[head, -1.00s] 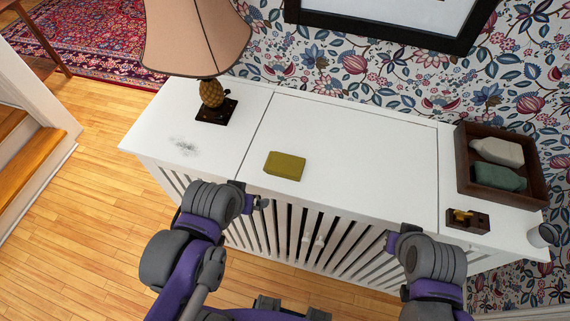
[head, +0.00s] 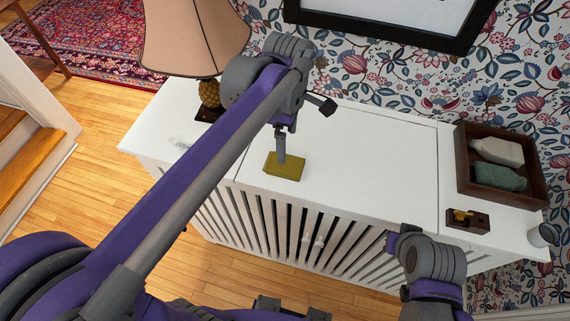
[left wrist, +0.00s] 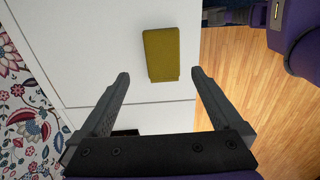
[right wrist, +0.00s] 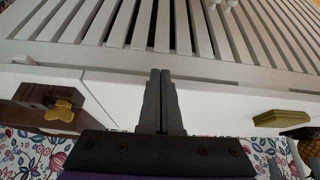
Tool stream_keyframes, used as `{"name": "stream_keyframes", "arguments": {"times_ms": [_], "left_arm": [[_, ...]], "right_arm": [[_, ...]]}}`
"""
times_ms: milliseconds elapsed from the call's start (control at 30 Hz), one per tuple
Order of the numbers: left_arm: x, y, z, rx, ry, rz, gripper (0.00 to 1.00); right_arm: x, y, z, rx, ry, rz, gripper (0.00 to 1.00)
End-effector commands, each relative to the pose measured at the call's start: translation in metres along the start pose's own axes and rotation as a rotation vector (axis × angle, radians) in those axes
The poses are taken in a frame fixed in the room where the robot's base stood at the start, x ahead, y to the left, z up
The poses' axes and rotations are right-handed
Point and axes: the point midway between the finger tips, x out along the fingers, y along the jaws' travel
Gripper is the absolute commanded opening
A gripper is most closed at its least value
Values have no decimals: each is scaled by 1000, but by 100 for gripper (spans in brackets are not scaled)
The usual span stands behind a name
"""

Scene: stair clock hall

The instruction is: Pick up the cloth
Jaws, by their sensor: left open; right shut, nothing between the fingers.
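The cloth (head: 284,167) is a folded, mustard-yellow block lying on the white cabinet top (head: 350,150). It also shows in the left wrist view (left wrist: 166,53), just beyond the fingertips, and at the right in the right wrist view (right wrist: 282,119). My left gripper (head: 282,160) is over the cabinet with its fingers pointing down at the cloth. In the left wrist view its two fingers (left wrist: 160,76) are wide apart with nothing between them. My right gripper (right wrist: 161,72) is shut and empty at the cabinet's front edge; its fingers are hard to make out in the head view.

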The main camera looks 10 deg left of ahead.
Motion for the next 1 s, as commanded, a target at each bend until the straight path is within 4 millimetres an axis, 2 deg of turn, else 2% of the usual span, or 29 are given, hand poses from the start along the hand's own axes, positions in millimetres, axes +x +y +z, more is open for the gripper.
{"name": "stream_keyframes", "arguments": {"times_ms": [100,367,633,933,1000], "left_arm": [[20,0,0,1,0,0,100],[40,-2,-2,1,0,2,100],[78,-4,-4,2,-1,2,100],[83,-5,-4,2,-1,2,100],[83,-5,-4,3,-1,2,89]], "right_arm": [[2,0,2,0,-2,0,0],[1,0,2,0,-2,0,0],[1,0,1,0,-1,0,0],[1,0,1,0,-1,0,0],[1,0,1,0,-1,0,0]]}}
